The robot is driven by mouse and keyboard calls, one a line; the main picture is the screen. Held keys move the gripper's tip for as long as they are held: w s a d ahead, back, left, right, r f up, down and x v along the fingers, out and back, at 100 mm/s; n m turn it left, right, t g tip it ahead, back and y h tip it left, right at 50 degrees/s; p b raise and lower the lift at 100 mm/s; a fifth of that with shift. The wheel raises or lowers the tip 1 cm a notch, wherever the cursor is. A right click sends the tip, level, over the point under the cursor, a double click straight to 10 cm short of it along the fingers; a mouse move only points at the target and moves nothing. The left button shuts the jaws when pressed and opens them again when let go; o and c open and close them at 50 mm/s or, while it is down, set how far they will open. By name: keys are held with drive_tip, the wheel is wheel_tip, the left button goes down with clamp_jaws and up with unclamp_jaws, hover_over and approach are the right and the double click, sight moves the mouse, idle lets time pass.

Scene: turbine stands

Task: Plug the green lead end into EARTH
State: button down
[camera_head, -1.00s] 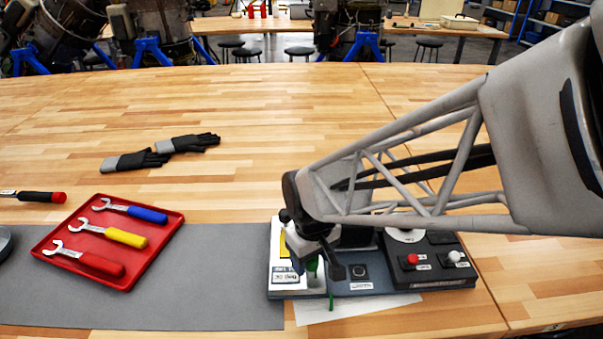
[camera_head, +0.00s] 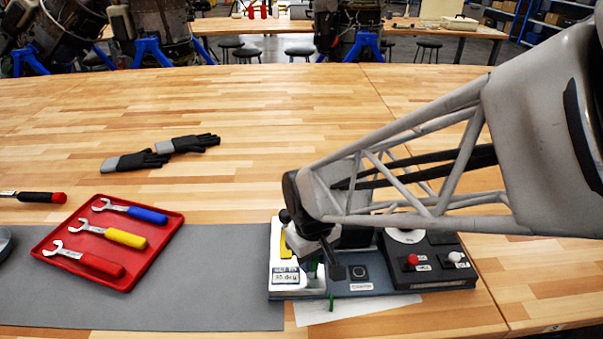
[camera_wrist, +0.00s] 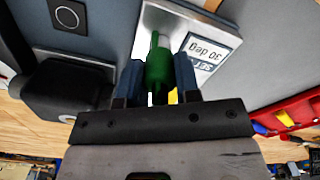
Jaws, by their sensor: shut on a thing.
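My gripper (camera_wrist: 158,78) is shut on the green lead end (camera_wrist: 157,62), with a dark blue finger on each side of it. In the wrist view its narrow tip points away from the gripper, over a pale plate. In the head view the green lead end (camera_head: 313,269) shows partly under my gripper (camera_head: 318,262), at the front left of the bench unit (camera_head: 341,292). A green strand (camera_head: 331,301) hangs at the unit's front edge. A square fitting with a ring (camera_head: 359,272) sits just right; its label is too small to read. I cannot make out the EARTH marking.
A black box with a red knob (camera_head: 412,259) and a white knob stands right. A red tray (camera_head: 150,260) of spanners lies left on a grey mat (camera_head: 220,285). Gloves (camera_head: 160,152) lie farther back.

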drive_tip(key=shift+r, duration=0.65)
drive_tip(key=shift+r, duration=1.35)
drive_tip(key=shift+d, duration=0.1)
drive_tip(key=w+d+r+m, duration=0.1)
drive_tip(key=d+m, duration=0.3)
drive_tip(key=d, duration=0.6)
drive_tip(key=shift+w+d, duration=0.15)
drive_tip(key=shift+d, duration=0.25)
drive_tip(key=shift+m, duration=0.3)
drive_tip(key=shift+f, duration=0.1)
drive_tip(key=shift+f, duration=2.3)
